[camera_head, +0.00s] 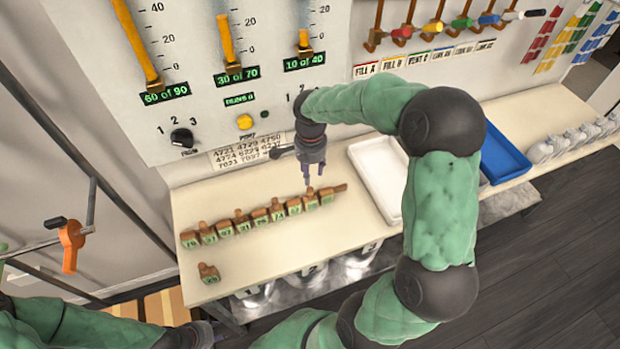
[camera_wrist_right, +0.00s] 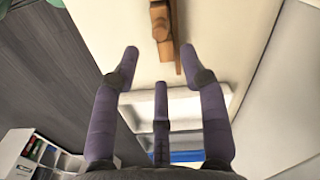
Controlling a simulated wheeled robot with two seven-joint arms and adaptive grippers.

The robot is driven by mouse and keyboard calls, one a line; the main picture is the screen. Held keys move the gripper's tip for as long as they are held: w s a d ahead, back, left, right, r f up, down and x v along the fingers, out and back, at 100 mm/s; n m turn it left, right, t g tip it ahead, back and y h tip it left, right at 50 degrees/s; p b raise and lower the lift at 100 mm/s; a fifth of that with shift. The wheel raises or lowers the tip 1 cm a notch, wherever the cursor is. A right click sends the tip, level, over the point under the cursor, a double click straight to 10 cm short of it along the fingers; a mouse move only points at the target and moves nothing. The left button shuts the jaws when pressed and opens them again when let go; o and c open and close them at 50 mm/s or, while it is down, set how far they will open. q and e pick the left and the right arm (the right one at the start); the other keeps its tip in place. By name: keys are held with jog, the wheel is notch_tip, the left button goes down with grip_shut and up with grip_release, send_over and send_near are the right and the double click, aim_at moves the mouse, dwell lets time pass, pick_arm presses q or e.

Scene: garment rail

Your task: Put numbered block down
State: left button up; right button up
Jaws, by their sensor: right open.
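A row of several small wooden numbered blocks (camera_head: 240,222) with green number faces stands on the pale table. One separate numbered block (camera_head: 208,273) stands nearer the front left. My right gripper (camera_head: 314,181) points down above the right end of the row. In the right wrist view its purple fingers (camera_wrist_right: 163,74) are spread with nothing between them. A wooden block (camera_wrist_right: 158,22) and a darker wooden piece lie beyond the fingertips there. My left gripper (camera_head: 207,333) is low at the left, partly cut off by the frame edge; its jaws are unclear.
The pale table (camera_head: 270,255) has free room in front of the row. A white tray (camera_head: 370,165) and a blue tray (camera_head: 505,157) lie to the right, partly behind my right arm. A panel (camera_head: 200,100) with sliders stands behind. An orange-handled rail part (camera_head: 72,240) is at left.

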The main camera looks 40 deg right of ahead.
jog(key=shift+r, duration=1.25)
